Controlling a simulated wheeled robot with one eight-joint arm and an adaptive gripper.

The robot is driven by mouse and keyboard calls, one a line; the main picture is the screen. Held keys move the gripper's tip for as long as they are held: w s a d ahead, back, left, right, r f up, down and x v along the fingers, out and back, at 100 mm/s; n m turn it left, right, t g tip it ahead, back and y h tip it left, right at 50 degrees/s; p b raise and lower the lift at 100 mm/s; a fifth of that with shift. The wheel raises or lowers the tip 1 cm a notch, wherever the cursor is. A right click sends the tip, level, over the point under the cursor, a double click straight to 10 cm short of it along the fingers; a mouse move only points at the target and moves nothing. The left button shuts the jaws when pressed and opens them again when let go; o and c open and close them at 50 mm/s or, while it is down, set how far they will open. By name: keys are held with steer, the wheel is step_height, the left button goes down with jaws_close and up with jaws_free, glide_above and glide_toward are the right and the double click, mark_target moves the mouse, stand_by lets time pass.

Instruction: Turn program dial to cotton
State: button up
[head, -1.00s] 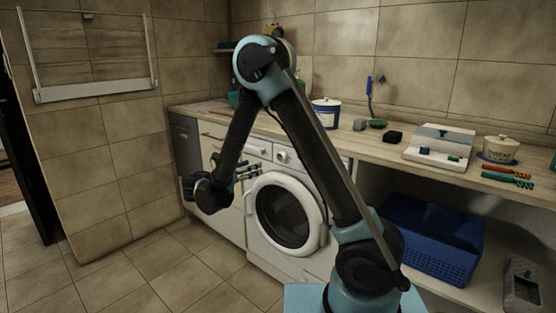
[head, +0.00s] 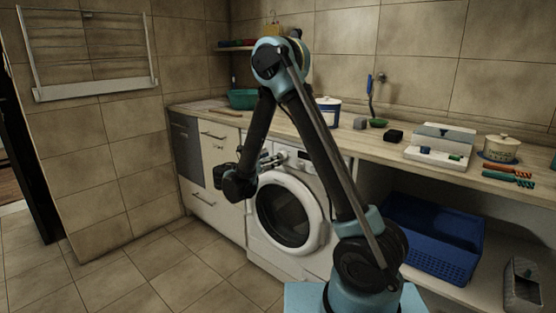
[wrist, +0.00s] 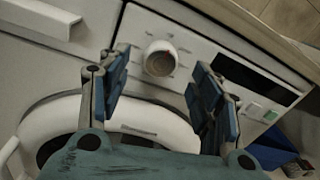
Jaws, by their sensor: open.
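The washing machine (head: 286,212) stands under the counter with its round door shut. Its program dial (wrist: 160,58) is a round white knob on the control panel, with small marks around it that are too blurred to read. My gripper (wrist: 157,92) is open in the wrist view, with one blue-padded finger on each side below the dial. The dial lies between and just beyond the fingertips, and no touch shows. In the head view my gripper (head: 277,160) is in front of the panel, and my arm partly hides the machine.
The counter (head: 455,178) above holds a white pot (head: 501,149) and other items. A blue basket (head: 432,240) is on the lower shelf. The floor is clear.

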steer(key=shift+x, duration=2.15)
steer(key=c, duration=1.1)
